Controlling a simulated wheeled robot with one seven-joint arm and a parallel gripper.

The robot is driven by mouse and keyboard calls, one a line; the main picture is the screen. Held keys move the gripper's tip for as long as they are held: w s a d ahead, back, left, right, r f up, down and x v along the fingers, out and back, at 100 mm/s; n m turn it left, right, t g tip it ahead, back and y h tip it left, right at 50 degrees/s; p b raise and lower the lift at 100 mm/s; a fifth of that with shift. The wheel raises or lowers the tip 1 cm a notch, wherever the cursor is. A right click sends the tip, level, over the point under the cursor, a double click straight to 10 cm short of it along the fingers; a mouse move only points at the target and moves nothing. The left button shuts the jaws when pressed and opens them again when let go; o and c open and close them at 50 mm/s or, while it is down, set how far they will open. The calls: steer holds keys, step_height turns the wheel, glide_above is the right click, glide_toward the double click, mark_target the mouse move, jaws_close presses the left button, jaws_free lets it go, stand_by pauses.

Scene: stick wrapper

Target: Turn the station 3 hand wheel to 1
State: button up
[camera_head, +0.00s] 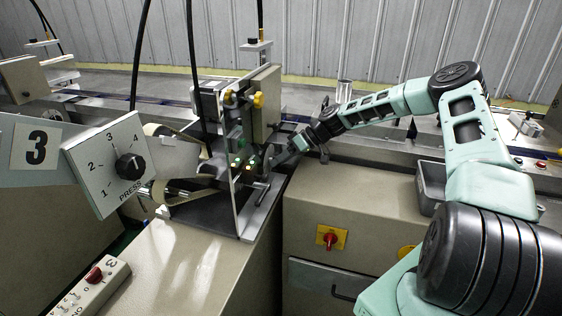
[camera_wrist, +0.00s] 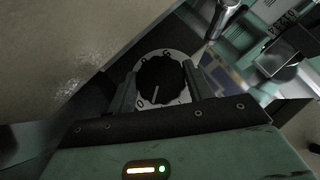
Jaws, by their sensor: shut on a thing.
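A round black knob (camera_wrist: 160,76) with a pale numbered dial ring sits between my two fingers in the wrist view. A light line on it points down towards the lower part of the ring, close to the 0; the other digits are hard to read. My gripper (camera_wrist: 163,84) is shut on this knob, a finger on each side. In the head view my gripper (camera_head: 279,156) reaches to the right side of the upright metal frame (camera_head: 248,190) and hides the knob.
A grey PRESS dial (camera_head: 108,160) with a black knob, marked 1 to 4, stands beside the sign. Yellow knobs (camera_head: 258,99) and lit lamps are close to my gripper. A shiny metal cylinder (camera_wrist: 224,17) is near it in the wrist view. A red switch (camera_head: 331,239) is below.

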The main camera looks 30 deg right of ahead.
stand_by(0.3)
steer(key=o, duration=1)
steer(key=shift+c, duration=0.2)
steer(key=b+v, duration=0.2)
steer(key=v, duration=1.5)
steer(key=shift+d+b, duration=0.25)
steer(key=shift+b, duration=0.1)
steer(key=shift+s, duration=0.1)
